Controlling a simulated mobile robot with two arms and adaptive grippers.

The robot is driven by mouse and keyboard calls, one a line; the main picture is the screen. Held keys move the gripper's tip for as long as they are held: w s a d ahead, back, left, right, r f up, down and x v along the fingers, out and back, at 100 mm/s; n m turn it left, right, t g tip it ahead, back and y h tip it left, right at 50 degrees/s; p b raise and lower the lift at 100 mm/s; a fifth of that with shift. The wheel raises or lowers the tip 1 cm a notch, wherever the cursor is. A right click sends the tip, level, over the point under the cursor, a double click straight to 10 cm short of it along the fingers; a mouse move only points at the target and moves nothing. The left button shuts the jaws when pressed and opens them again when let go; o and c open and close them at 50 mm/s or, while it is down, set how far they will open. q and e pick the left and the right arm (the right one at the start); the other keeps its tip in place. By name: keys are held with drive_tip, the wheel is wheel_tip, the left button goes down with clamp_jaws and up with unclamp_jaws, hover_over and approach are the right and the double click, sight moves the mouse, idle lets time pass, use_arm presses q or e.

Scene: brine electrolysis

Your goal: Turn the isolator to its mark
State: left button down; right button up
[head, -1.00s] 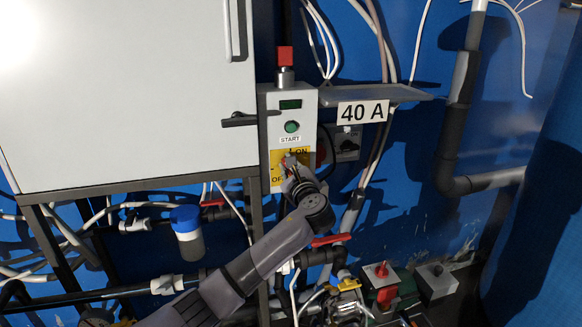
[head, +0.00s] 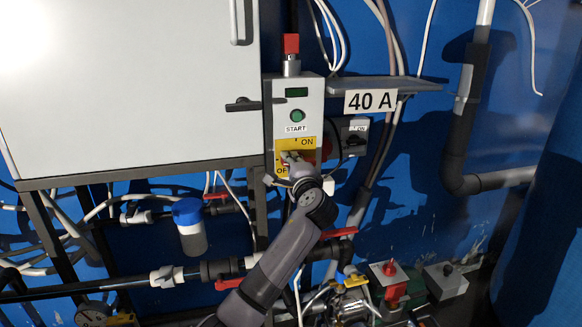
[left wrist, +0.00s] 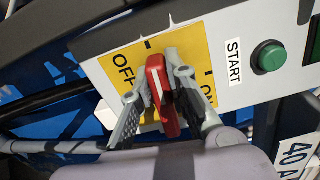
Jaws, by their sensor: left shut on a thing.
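The isolator is a red handle with a white line (left wrist: 160,92) on a yellow plate marked OFF and ON. In the left wrist view the handle's upper end points close to the tick beside OFF, and the ON tick lies to its right. The yellow plate also shows in the head view (head: 308,141), low on a grey control box (head: 312,95). My left gripper (left wrist: 158,80) is shut on the red handle, a finger on each side. In the head view my left gripper (head: 293,160) hides most of the handle. My right gripper is not in view.
A green START button (head: 297,116) sits above the plate. A second switch (head: 354,138) is mounted at right, below a shelf (head: 385,84) with a 40 A sign. A large white cabinet (head: 130,90) stands left. Pipes and red-handled valves lie below.

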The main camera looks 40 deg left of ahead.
use_arm(q)
drive_tip(key=shift+f+n+b, duration=0.3)
drive_tip(key=shift+n, duration=0.3)
drive_tip(key=c, duration=1.6)
unclamp_jaws()
drive_tip(key=shift+r, duration=0.1)
drive_tip(key=shift+o, duration=0.2)
drive_tip(key=v, duration=1.2)
